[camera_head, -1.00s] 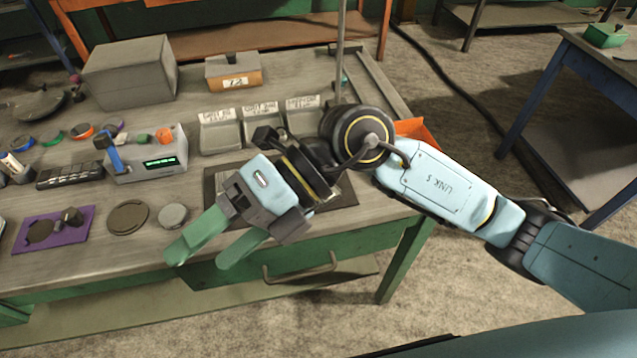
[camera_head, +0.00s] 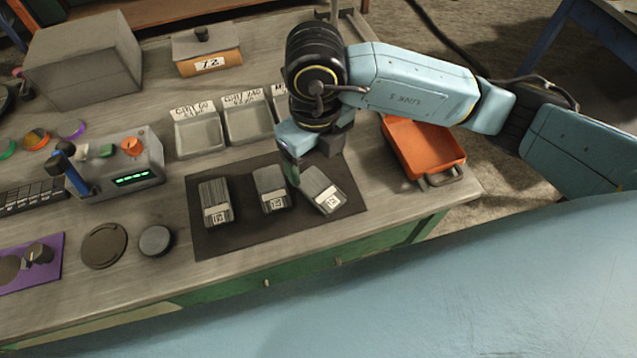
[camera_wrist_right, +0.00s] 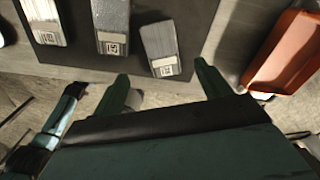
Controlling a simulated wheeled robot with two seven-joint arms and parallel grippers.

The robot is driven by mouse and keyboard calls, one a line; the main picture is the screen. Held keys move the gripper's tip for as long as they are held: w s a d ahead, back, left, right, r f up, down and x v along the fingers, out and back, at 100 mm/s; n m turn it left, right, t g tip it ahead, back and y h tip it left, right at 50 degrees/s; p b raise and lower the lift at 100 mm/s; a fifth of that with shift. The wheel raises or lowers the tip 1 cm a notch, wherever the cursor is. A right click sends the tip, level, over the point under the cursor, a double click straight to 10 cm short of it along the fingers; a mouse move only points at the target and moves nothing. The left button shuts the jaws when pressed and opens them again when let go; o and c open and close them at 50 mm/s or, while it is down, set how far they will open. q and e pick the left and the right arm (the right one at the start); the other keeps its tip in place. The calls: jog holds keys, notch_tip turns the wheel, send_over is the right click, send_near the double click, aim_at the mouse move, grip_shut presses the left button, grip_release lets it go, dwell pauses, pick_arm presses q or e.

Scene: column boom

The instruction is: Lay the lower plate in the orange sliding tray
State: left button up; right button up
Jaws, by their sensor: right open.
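Three grey, striped flat pieces with white labels lie side by side on a dark mat (camera_head: 240,236): left (camera_head: 215,192), middle (camera_head: 270,180) and right (camera_head: 318,183), the right one tilted. I cannot tell which is the lower plate. The orange tray (camera_head: 428,148) sits at the table's right edge, empty, with a handle at its front; it also shows in the right wrist view (camera_wrist_right: 283,55). My right gripper (camera_head: 293,172) points down by the right piece, partly hidden by its own wrist. In the right wrist view its fingers (camera_wrist_right: 164,86) are apart, with nothing gripped. My left gripper is out of view.
Behind the mat stand shallow grey bins (camera_head: 199,134) with labels. A grey device with a green display (camera_head: 118,172) and round discs (camera_head: 104,246) lie to the left. A lidded orange box (camera_head: 208,60) and a large grey box (camera_head: 84,62) stand at the back.

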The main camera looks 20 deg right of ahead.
aim_at(319, 188)
notch_tip(319, 188, down, 2)
jog(key=shift+f, duration=0.55)
jog(key=f, duration=0.4)
jog(key=shift+s+d+f, duration=0.1)
jog(key=shift+s+d, duration=0.1)
jog(key=shift+d, duration=0.1)
jog(key=shift+f, duration=0.45)
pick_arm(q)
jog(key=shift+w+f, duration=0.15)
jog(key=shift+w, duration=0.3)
pick_arm(e)
jog(key=shift+w, duration=0.1)
grip_shut()
